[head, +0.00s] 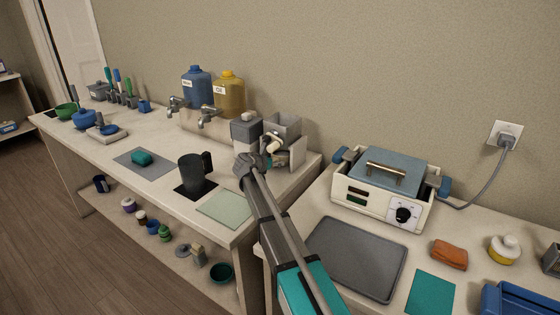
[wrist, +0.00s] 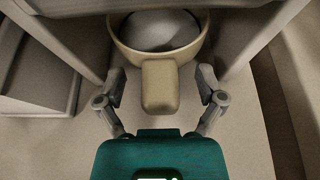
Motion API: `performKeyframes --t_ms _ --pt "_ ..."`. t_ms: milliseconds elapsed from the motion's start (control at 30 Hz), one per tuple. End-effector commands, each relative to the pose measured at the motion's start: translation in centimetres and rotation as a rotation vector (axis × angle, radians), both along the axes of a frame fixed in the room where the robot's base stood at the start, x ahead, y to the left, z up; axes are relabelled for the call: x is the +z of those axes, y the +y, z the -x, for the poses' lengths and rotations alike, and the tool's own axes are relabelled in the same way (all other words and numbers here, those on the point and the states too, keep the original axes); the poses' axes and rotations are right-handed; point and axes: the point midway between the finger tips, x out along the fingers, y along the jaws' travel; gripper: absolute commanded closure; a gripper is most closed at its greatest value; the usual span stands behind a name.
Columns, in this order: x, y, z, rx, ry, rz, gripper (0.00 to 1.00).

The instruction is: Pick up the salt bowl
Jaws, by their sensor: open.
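No bowl carries a readable salt label, so I cannot tell for sure which one is the salt bowl. A beige round bowl or cup with a stubby handle (wrist: 159,85) sits between grey walls in the wrist view, with a pale grey rounded shape inside it. My gripper (wrist: 160,92) is open, with one finger on each side of the handle and gaps on both sides. In the head view the beige piece (head: 272,145) shows at the grey dispenser, partly hidden by my arm. A small blue bowl (head: 109,130) stands on a pale scale at the far left.
The grey dispenser (head: 285,127) closely flanks my gripper. A dark mug (head: 191,174) stands nearby on the left counter. A blue bowl (head: 85,119) and green bowl (head: 66,111) are farther left. The grey tray (head: 357,258) on the right counter is empty.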

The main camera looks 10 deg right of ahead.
Motion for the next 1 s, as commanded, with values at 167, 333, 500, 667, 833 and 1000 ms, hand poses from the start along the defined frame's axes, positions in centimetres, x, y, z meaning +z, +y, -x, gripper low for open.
performKeyframes --t_ms 167,333,500,667,833,1000 --pt "0.00 0.04 0.00 0.000 0.000 0.000 0.16" --pt "0.00 0.06 0.00 0.000 0.000 0.000 0.47" --pt "0.00 0.09 0.00 0.001 0.000 0.000 0.79" --pt "0.00 0.10 0.00 0.001 0.000 0.000 1.00" --pt "0.02 0.11 0.00 0.001 0.000 0.001 1.00" --pt "0.07 0.13 -0.01 0.001 0.000 0.001 1.00"
